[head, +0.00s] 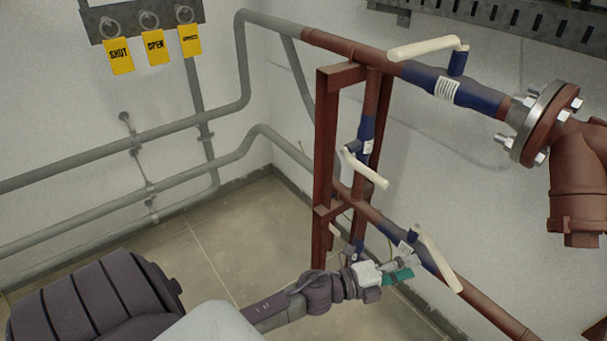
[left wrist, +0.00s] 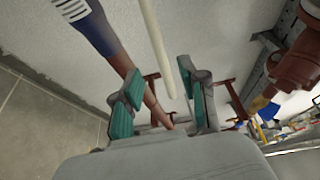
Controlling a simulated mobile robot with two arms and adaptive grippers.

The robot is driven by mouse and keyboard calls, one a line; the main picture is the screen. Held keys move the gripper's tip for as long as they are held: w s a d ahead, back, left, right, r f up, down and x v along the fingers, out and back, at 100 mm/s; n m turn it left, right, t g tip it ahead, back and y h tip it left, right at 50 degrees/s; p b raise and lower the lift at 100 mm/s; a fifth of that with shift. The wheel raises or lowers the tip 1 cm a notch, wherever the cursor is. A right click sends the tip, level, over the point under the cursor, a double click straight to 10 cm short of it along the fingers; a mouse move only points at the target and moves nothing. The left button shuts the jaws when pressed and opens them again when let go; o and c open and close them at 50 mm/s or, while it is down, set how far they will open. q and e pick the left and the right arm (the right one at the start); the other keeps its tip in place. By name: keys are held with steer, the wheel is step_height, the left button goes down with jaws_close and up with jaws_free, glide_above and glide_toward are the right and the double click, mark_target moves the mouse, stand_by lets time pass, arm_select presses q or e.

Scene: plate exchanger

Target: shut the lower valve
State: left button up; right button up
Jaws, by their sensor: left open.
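The lower valve has a blue body (head: 416,253) with a white label on the lower rust-red pipe. Its cream lever (head: 438,260) slants down to the right. My left gripper (head: 402,270), with teal finger pads, is open just left of and below the lever in the head view. In the left wrist view a blue valve body (left wrist: 97,32) shows at upper left. A cream lever (left wrist: 156,42) hangs from the top, its end appearing between the two open fingers (left wrist: 165,100). I cannot tell whether it touches them. My right gripper is not in view.
An upper valve (head: 455,92) with a cream lever lies along the top pipe, and a middle valve (head: 365,138) sits on the vertical pipe. A rust-red frame (head: 325,150) stands beside them. A flange (head: 540,122) is at right. Yellow tags (head: 155,47) hang on the wall.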

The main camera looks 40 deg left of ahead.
arm_select(q)
steer(key=s+a+f+n+g+y+p, duration=0.1)
steer(key=s+a+f+n+y+p, duration=0.3)
steer(key=f, duration=0.4)
steer(key=s+a+f+n+g+y+p, duration=0.1)
steer(key=a+f+n+g+y, duration=0.15)
steer(key=f+n, duration=0.45)
steer(key=s+a+f+n+g+y+p, duration=0.2)
steer(key=s+a+f+n+g+p, duration=0.1)
steer(key=s+f, duration=1.1)
steer(key=s+n+g+p, duration=0.1)
steer(key=s+n+p, duration=0.1)
steer(key=shift+s+a+n+g+y, duration=0.3)
steer(key=shift+a+n+g+y, duration=0.05)
steer(key=shift+a+n, duration=0.05)
steer(key=shift+w, duration=0.1)
